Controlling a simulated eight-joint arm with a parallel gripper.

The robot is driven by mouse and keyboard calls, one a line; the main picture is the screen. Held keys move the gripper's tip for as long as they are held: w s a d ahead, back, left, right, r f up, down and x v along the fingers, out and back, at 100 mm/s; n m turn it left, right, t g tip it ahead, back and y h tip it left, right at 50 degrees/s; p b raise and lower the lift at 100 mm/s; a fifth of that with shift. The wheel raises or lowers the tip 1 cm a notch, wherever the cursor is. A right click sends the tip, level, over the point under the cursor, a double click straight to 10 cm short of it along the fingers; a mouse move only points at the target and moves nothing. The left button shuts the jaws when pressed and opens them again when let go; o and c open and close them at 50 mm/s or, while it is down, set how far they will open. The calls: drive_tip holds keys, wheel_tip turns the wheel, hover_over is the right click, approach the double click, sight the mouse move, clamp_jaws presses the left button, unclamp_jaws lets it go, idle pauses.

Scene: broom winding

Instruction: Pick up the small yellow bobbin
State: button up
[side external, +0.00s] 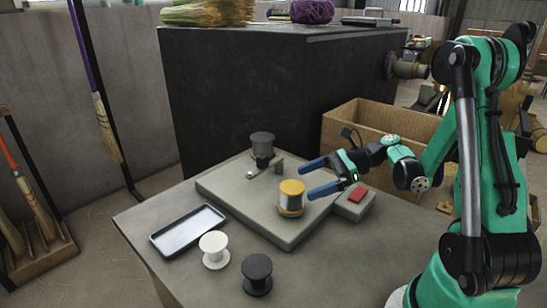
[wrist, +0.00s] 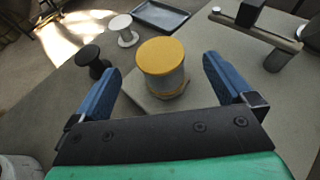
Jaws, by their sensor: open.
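The small yellow bobbin (side external: 292,196) stands upright on the grey raised plate (side external: 225,194) in the side view. It has a yellow top and base with a greyish wound middle. In the wrist view the bobbin (wrist: 161,65) stands ahead of my fingers, between their lines and nearer the left one. My gripper (side external: 315,178) is open, its two blue fingers reaching in from the right beside the bobbin. The blue fingers also show in the wrist view (wrist: 162,85), apart from each other with nothing held between them.
A white spool (side external: 214,249), a black spool (side external: 257,274) and a shallow metal tray (side external: 188,230) are on the table's front left. A dark cylinder on a fixture (side external: 262,148) stands behind the bobbin. A red-button box (side external: 355,201) is at right, with a cardboard box (side external: 378,135) behind.

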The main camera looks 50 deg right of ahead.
sight(291, 186)
drive_tip(key=x, duration=0.5)
drive_tip(key=shift+w, duration=0.1)
drive_tip(key=c, duration=1.3)
drive_tip(key=shift+r, duration=0.15)
